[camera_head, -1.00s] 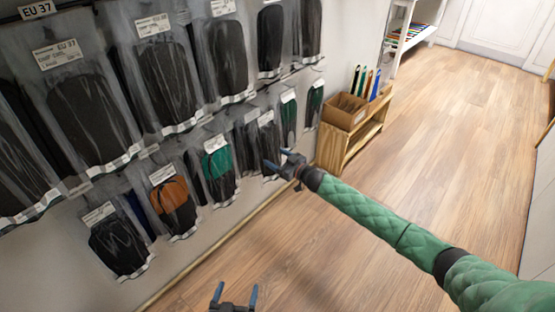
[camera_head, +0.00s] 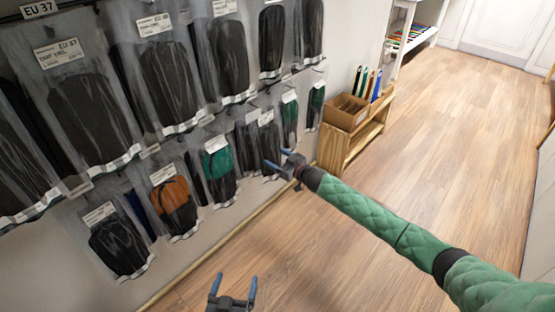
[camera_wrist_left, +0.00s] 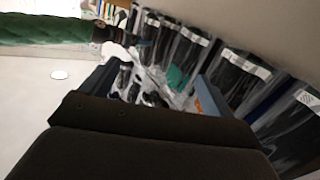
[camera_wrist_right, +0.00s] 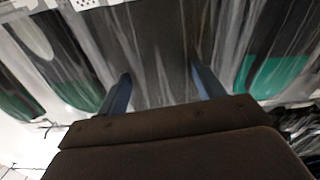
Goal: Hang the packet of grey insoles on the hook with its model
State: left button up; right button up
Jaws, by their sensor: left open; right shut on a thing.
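The packet of grey insoles (camera_head: 267,137) is in the lower row on the wall, among the hanging packets. My right gripper (camera_head: 276,158) is shut on its lower part; in the right wrist view the dark grey packet (camera_wrist_right: 158,45) lies between the two blue fingers. The hook and the packet's top hole are too small to make out, so I cannot tell whether it hangs on the hook. Packets with green insoles (camera_head: 289,118) hang just right of it. My left gripper (camera_head: 234,284) is open and empty, low in front of the wall.
Big dark packets (camera_head: 165,85) hang in the upper row. An orange-and-black packet (camera_head: 174,206) and a green one (camera_head: 218,170) hang to the left. A wooden shelf with a cardboard box (camera_head: 346,112) stands beyond. The wooden floor (camera_head: 400,180) is clear.

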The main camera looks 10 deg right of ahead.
pick_arm(q)
jog(key=shift+r, duration=0.15)
pick_arm(e)
jog(key=shift+w+a, duration=0.1)
jog(key=shift+w, duration=0.05)
pick_arm(q)
jog(key=r, duration=0.1)
jog(key=r+t, duration=0.1)
jog(key=shift+w+r, duration=0.3)
jog(key=shift+w, duration=0.1)
jog(key=shift+r, duration=0.3)
pick_arm(e)
jog(key=shift+w+a+b, duration=0.25)
jog(key=shift+w+b, duration=0.1)
jog(key=shift+b, duration=0.05)
pick_arm(q)
notch_tip(320, 180, up, 7)
jog(key=t, duration=0.2)
jog(key=shift+w+a+t+h, duration=0.15)
jog(key=shift+w+t+h, duration=0.15)
jog(key=shift+w+h, duration=0.15)
pick_arm(e)
jog(key=shift+w+a, duration=0.1)
